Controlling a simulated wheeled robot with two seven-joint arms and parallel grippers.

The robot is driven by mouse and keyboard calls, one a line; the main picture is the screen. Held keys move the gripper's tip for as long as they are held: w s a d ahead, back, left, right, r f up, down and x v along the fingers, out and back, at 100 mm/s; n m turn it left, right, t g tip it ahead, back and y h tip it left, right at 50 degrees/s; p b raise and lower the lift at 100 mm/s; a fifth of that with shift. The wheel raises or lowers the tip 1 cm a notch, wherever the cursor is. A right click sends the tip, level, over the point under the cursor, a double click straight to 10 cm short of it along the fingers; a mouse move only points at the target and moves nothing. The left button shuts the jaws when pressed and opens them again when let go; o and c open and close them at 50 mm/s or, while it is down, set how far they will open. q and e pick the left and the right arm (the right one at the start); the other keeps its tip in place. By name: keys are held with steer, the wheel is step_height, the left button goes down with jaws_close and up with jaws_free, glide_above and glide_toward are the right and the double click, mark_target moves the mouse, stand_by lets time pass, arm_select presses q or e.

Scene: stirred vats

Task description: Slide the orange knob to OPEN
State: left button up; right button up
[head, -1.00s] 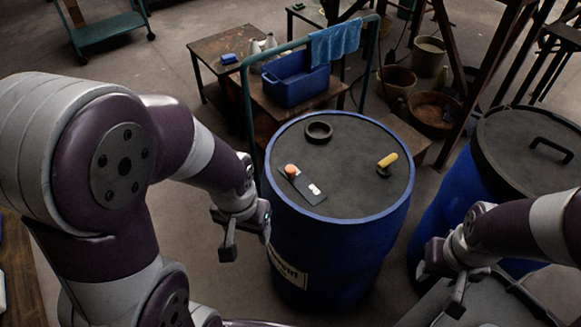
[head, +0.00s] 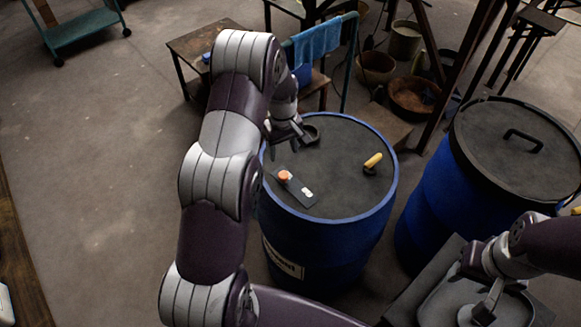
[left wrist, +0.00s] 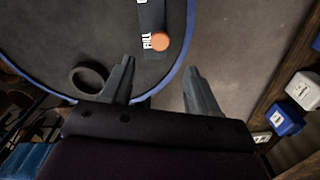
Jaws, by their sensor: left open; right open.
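The orange knob (head: 284,176) sits at one end of a dark slide plate (head: 300,191) on the lid of a blue drum (head: 325,245). In the left wrist view the knob (left wrist: 159,40) is beside the word FILL; the label at the other end is cut off. My left gripper (head: 300,140) is open and empty above the far left part of the lid, apart from the knob. In the left wrist view its fingers (left wrist: 160,80) are spread with the knob beyond them. My right gripper (head: 475,285) is open at the lower right, away from the drum.
On the lid are a yellow-handled part (head: 373,160) and a black ring (left wrist: 88,78). A second lidded blue drum (head: 440,200) stands to the right. A blue towel (head: 318,40) hangs on a teal rail behind. A grey tray lies near my right gripper.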

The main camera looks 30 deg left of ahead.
mark_target(283, 174)
arm_select(q)
step_height(283, 174, down, 10)
steer(key=shift+w+a+r+p, duration=0.1)
steer(key=shift+w+r+p, duration=0.1)
steer(key=shift+p, duration=0.75)
steer(key=shift+s+f, duration=0.15)
steer(key=shift+f, duration=0.4)
jaws_close()
steer(key=d, duration=0.2)
steer(key=s+d, duration=0.1)
steer(key=d, duration=0.1)
steer(key=s+d, duration=0.1)
steer(key=d, duration=0.1)
steer(key=shift+s+d, duration=0.15)
steer(key=shift+s, duration=0.05)
steer(key=shift+s+d, duration=0.1)
steer(key=shift+d, duration=0.15)
steer(key=shift+a, duration=0.1)
